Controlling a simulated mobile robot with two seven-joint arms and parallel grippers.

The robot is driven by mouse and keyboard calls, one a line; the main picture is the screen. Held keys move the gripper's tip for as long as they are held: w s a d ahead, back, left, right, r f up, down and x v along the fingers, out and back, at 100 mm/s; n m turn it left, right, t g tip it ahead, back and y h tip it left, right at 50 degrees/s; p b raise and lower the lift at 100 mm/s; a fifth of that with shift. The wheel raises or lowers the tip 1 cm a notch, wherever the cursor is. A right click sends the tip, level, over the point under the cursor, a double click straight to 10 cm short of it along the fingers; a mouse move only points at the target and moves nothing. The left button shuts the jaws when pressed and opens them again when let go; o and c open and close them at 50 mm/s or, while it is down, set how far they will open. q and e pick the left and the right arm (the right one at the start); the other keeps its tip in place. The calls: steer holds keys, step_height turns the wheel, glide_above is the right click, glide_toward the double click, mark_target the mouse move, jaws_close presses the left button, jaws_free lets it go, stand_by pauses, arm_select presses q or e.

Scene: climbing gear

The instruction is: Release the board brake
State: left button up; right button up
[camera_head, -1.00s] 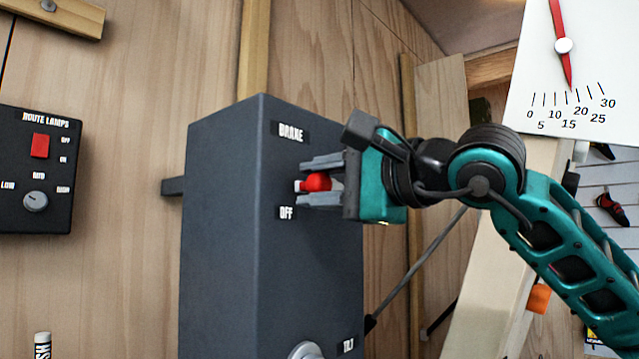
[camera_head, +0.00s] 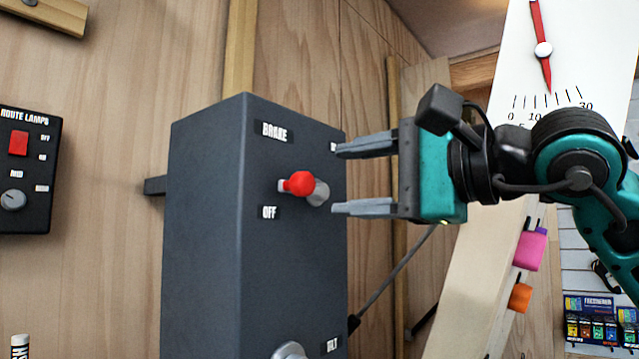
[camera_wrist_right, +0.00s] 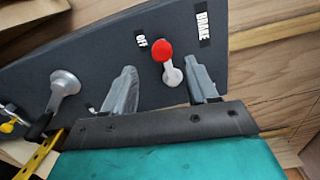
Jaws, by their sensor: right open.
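The dark grey brake box (camera_head: 205,230) stands in the middle of the head view, with BRAKE, OFF and TILT labels; another label is partly hidden by a finger. The brake lever has a red knob (camera_head: 299,184) on a short grey stub and points left in the head view, between BRAKE and OFF. In the right wrist view the knob (camera_wrist_right: 161,50) is near the OFF label. My right gripper (camera_head: 334,180) is open and empty, its fingertips just right of the lever, one higher and one lower, apart from the knob. My left gripper is not in view.
A silver tilt knob (camera_head: 289,351) is low on the box. A black route-lamps panel (camera_head: 28,210) is on the wooden wall at left. A white dial board (camera_head: 515,60) with a red needle is at upper right. Pink (camera_head: 530,249) and orange (camera_head: 520,297) items hang on the wooden beam.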

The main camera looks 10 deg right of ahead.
steer(key=shift+v, duration=2.4)
